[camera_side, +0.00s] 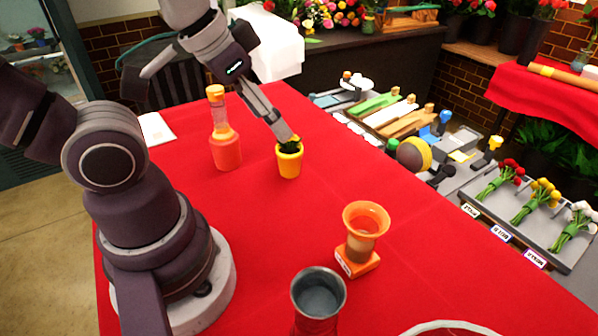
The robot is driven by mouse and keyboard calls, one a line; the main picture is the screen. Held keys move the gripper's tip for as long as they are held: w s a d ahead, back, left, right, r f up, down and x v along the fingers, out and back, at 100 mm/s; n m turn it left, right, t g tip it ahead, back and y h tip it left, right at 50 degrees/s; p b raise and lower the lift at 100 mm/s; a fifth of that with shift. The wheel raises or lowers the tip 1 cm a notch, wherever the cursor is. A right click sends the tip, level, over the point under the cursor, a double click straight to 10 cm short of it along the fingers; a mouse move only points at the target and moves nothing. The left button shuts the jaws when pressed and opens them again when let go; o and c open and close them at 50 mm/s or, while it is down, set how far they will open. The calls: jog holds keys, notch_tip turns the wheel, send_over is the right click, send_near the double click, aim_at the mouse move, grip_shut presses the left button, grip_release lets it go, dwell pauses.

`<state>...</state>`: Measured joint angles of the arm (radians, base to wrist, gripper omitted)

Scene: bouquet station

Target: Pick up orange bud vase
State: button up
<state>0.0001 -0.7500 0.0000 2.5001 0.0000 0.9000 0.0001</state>
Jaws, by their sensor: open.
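Two orange vessels stand on the red table, and I cannot tell for certain which is the bud vase. One is a slim orange bottle-shaped vessel (226,150) with a narrow clear neck and an orange top, upright at the far left. The other is a flared orange cup-like vessel (365,220) on a block base with a white label, nearer the front right. The fingertips overlap the plant; contact is unclear. My gripper is open.
A grey metal cup (318,294) stands at the front, beside a partly cut-off round dish (449,328). A white card (156,129) lies at the back left. Tools and a tray of flower bunches (520,200) are off the table's right edge. Mid-table is clear.

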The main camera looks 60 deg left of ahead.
jog(key=o, duration=0.4)
jog(key=shift+c, duration=0.2)
jog(key=m+g, duration=0.5)
jog(key=m, duration=0.9)
send_over(364, 226)
jog(key=s, duration=0.1)
notch_tip(364, 226, down, 4)
jog(key=shift+g, duration=0.3)
jog(key=f, duration=0.3)
jog(key=d+f, duration=0.1)
jog(key=f, duration=0.6)
jog(key=shift+s+d+f, duration=0.15)
jog(key=shift+s+f, duration=0.15)
